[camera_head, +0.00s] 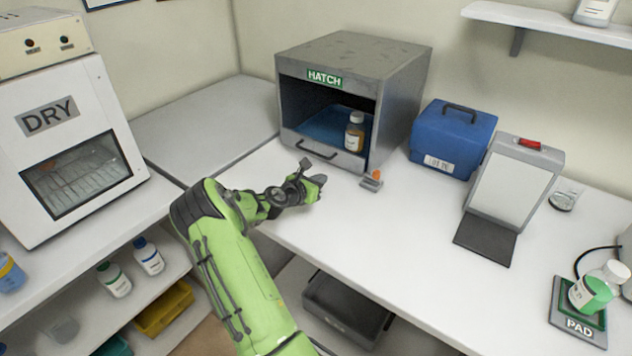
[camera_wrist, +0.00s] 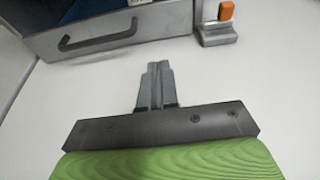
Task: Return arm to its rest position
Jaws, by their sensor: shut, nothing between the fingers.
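My green arm reaches up from the bottom of the head view. My gripper (camera_head: 318,181) is over the white worktop in front of the grey HATCH box (camera_head: 400,75). In the wrist view its fingers (camera_wrist: 157,72) are together with nothing between them. The HATCH box is open at the front, and a bottle with amber contents (camera_head: 354,132) stands inside on a blue surface. The box's lower front panel with its dark handle (camera_wrist: 98,36) is ahead of my fingers and apart from them.
A small grey block with an orange top (camera_head: 371,181) sits beside the hatch. A blue case (camera_head: 452,138), a grey stand (camera_head: 508,190) and a PAD with a green-filled bottle (camera_head: 592,290) are to the right. The DRY oven (camera_head: 62,135) is left. The worktop's middle is clear.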

